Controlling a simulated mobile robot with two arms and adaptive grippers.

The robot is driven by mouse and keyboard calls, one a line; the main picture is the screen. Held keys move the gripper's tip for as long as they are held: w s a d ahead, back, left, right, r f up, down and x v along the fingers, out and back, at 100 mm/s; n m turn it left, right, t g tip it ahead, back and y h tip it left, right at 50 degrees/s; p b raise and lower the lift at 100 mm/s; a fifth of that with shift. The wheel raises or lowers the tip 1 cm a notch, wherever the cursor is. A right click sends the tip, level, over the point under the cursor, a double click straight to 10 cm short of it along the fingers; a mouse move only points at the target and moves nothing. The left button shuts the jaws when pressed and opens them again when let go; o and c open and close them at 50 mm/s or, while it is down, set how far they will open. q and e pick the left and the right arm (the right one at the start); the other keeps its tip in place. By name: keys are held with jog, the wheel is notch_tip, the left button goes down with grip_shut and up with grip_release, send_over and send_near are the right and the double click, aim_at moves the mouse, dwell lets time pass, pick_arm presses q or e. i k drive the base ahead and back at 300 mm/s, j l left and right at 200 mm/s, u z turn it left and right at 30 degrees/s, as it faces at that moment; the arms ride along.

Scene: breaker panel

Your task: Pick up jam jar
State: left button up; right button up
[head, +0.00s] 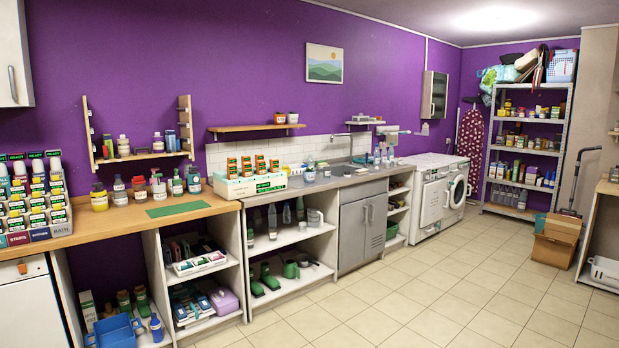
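I cannot single out the jam jar with certainty at this distance. Several small jars and bottles, among them a yellow jar (99,197), stand in a row on the wooden counter at the left. Two small jars, one brownish (280,118) and one pale with a dark lid (293,118), stand on the wall shelf (245,128). More jars stand on the metal rack (486,165) at the far right, too small to tell apart. Neither of my grippers is in view.
The wooden counter (205,199) runs along the purple wall, with a green mat (178,209) on it. A sink unit, a washing machine (456,192) and an ironing board (470,140) stand further back. Cardboard boxes (556,240) sit at the right. The tiled floor (440,290) is clear.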

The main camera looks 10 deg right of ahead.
aim_at(326, 169)
jog(key=i+z, duration=0.1)
jog(key=i, duration=3.05)
